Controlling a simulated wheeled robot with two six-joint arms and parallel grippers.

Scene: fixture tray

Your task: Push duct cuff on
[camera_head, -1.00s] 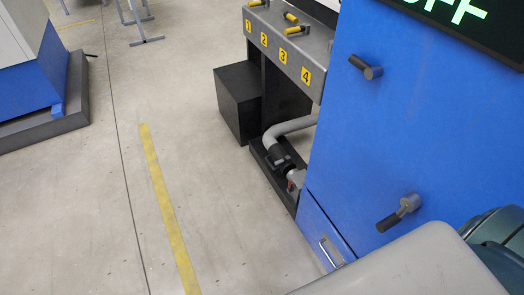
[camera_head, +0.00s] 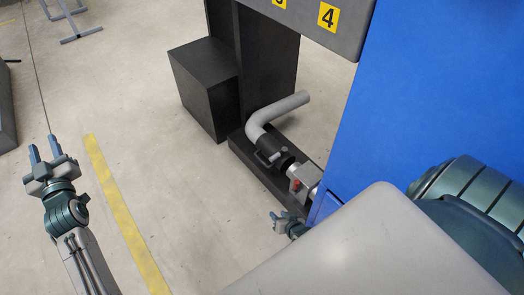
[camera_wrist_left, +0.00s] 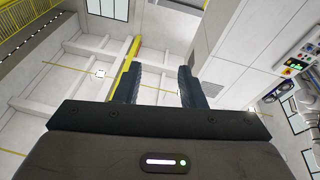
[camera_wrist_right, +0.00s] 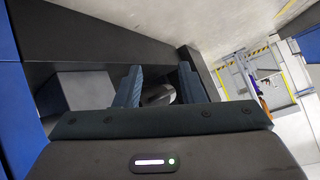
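The black duct cuff (camera_head: 272,150) sits low by the machine, at the lower end of a bent grey duct (camera_head: 262,117). A grey fitting (camera_head: 305,177) with a red part lies just below and to the right of it. I cannot tell whether cuff and fitting touch. My right gripper (camera_head: 278,220) is low, in front of the fitting and apart from the cuff. In the right wrist view its fingers (camera_wrist_right: 157,88) are apart, with a grey curved piece seen beyond them. My left gripper (camera_head: 42,156) is raised at the left, open and empty; its fingers also show apart in the left wrist view (camera_wrist_left: 158,85).
The blue machine wall (camera_head: 410,100) is at the right, beside a grey panel marked 4 (camera_head: 330,18). The floor (camera_head: 180,190) with a yellow line (camera_head: 125,215) is clear.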

